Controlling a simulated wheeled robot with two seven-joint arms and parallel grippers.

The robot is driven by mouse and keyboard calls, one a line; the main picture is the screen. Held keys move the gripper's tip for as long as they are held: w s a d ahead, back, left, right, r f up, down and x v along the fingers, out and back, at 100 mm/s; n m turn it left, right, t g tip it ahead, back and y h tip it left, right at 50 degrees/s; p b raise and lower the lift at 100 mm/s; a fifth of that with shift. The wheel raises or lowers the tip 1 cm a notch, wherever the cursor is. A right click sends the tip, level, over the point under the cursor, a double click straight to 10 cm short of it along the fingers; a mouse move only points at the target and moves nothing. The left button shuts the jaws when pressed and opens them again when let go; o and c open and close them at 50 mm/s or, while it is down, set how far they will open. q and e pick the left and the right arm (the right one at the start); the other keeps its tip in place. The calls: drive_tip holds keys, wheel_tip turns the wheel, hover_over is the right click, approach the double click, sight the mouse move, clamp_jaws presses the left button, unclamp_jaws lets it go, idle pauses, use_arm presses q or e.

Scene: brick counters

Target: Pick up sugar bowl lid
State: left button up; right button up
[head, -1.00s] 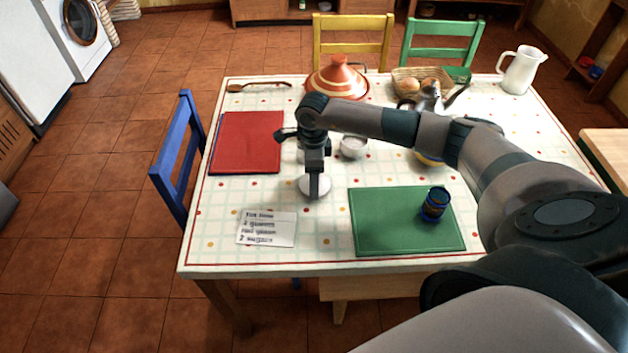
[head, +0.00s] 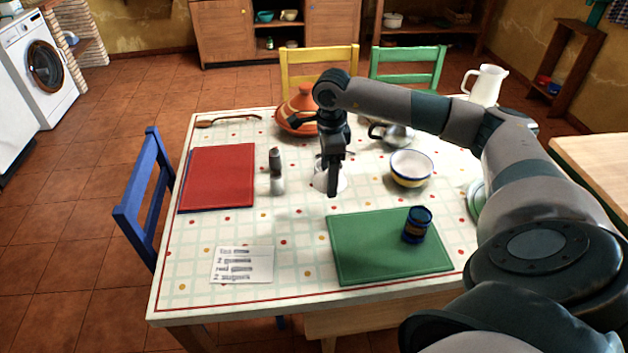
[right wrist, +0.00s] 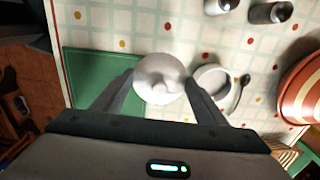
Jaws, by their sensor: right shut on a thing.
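In the head view the white lid (head: 321,178) is partly hidden behind the fingers. A small round white dish (right wrist: 214,78) with a spoon beside it shows right of the lid in the right wrist view; the arm mostly hides that spot in the head view. My left gripper is not in view.
A green mat (head: 375,255) with a blue jar (head: 417,225) lies in front. A shaker (head: 277,172) stands left of the gripper, a striped bowl (head: 411,168) right, and a tagine (head: 296,108) behind. A red mat (head: 217,177) and a note (head: 243,264) are at left.

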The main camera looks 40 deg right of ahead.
drive_tip(key=shift+s+d+r, duration=0.2)
drive_tip(key=shift+d+r, duration=0.1)
drive_tip(key=shift+d, duration=0.15)
